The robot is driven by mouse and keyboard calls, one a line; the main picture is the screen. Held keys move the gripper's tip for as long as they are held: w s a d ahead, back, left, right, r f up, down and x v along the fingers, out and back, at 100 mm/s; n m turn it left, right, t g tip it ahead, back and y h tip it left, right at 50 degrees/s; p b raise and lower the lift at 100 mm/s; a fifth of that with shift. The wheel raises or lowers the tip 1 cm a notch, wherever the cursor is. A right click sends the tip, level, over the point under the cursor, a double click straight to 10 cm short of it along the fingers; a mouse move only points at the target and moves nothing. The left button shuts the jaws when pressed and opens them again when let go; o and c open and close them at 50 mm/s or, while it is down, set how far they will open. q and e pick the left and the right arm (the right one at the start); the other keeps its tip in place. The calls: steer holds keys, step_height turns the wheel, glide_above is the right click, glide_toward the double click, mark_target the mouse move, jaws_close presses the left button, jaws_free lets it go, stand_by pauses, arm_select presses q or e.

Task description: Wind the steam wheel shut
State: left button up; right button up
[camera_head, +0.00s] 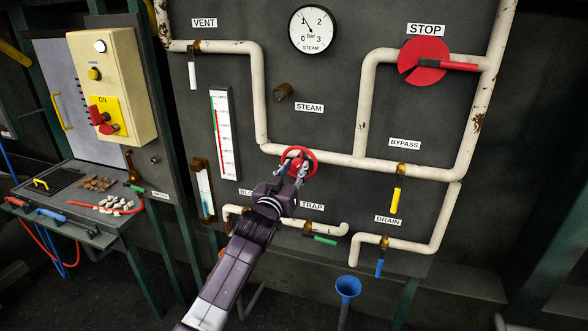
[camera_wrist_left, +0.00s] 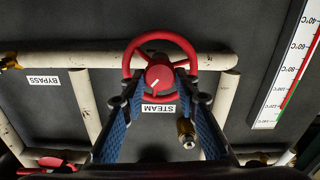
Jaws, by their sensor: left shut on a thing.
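The red steam wheel (camera_head: 299,159) sits on the white pipe below the STEAM label in the middle of the dark panel. In the left wrist view the wheel (camera_wrist_left: 159,70) shows its round rim, and its red hub has a white pointer mark. My left gripper (camera_head: 290,173) reaches up to the wheel from below. In the wrist view its two blue-padded fingers (camera_wrist_left: 159,84) are shut on the wheel's hub, one on each side. The fingers hide part of the wheel's rim and spokes. My right gripper is not in view.
A pressure gauge (camera_head: 313,30) hangs above. A red STOP disc with a lever (camera_head: 424,61) is at upper right. A yellow bypass handle (camera_head: 397,200), blue drain handle (camera_head: 380,267) and green trap handle (camera_head: 325,240) sit near the pipes. A brass fitting (camera_wrist_left: 187,132) lies close to my fingers.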

arm_select(q)
steer(key=m, duration=0.5)
steer(key=shift+f+m, duration=0.2)
steer(key=shift+m, duration=0.1)
steer(key=shift+d+m, duration=0.15)
steer(key=shift+m, duration=1.95)
steer(key=shift+f, duration=0.1)
steer(key=o, duration=1.1)
steer(key=shift+o, duration=0.2)
steer(key=v, duration=1.2)
